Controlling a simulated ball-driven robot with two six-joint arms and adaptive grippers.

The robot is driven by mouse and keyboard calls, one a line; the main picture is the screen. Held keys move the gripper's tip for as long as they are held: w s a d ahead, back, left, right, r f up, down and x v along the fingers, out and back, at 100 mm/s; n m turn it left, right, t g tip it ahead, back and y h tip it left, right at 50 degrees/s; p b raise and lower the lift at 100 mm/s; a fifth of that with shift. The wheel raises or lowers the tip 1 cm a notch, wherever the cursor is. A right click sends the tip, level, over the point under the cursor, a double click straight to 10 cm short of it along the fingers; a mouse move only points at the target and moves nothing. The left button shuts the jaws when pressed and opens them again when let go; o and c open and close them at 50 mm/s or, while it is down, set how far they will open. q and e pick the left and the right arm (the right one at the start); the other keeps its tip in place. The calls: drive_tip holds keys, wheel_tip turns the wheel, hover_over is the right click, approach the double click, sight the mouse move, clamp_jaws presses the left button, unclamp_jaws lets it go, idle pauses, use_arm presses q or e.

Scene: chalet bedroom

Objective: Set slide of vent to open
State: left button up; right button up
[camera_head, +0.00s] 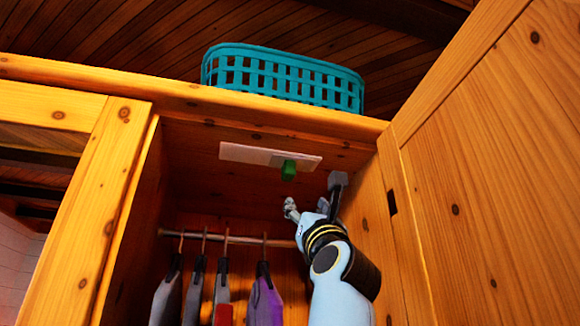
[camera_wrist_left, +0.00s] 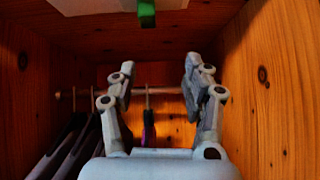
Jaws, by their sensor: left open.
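The vent is a pale flat plate (camera_head: 245,153) on the ceiling inside the open wardrobe. Its green slide knob (camera_head: 288,170) hangs down right of the plate's middle. In the left wrist view the plate (camera_wrist_left: 95,5) and the green knob (camera_wrist_left: 147,14) show at the top edge, partly cut off. My left gripper (camera_head: 313,196) is inside the wardrobe, open and empty, below and a little right of the knob and apart from it. In the left wrist view its two spread fingers (camera_wrist_left: 160,66) sit below the knob. My right gripper is not in view.
Several garments (camera_head: 264,300) hang from a rail (camera_head: 175,234) at the left. The wardrobe's right side wall (camera_head: 368,215) is close to my gripper. The open door (camera_head: 495,170) stands at the right. A teal basket (camera_head: 282,76) stands on top of the wardrobe.

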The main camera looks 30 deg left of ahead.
use_arm(q)
drive_tip(key=n+y, duration=0.1)
drive_tip(key=n, duration=0.1)
approach(291, 175)
drive_tip(key=shift+g, duration=0.4)
drive_tip(key=p+x, duration=0.5)
drive_tip(key=x, duration=0.5)
drive_tip(key=shift+s+d+r, duration=0.1)
drive_tip(key=shift+d+r, duration=0.05)
drive_tip(key=shift+r, duration=0.05)
drive_tip(key=shift+w+r+p, duration=0.2)
drive_tip(key=shift+p, duration=0.1)
drive_tip(key=shift+a, duration=0.25)
drive_tip(key=shift+c, duration=0.3)
drive_tip(key=c, duration=0.9)
clamp_jaws()
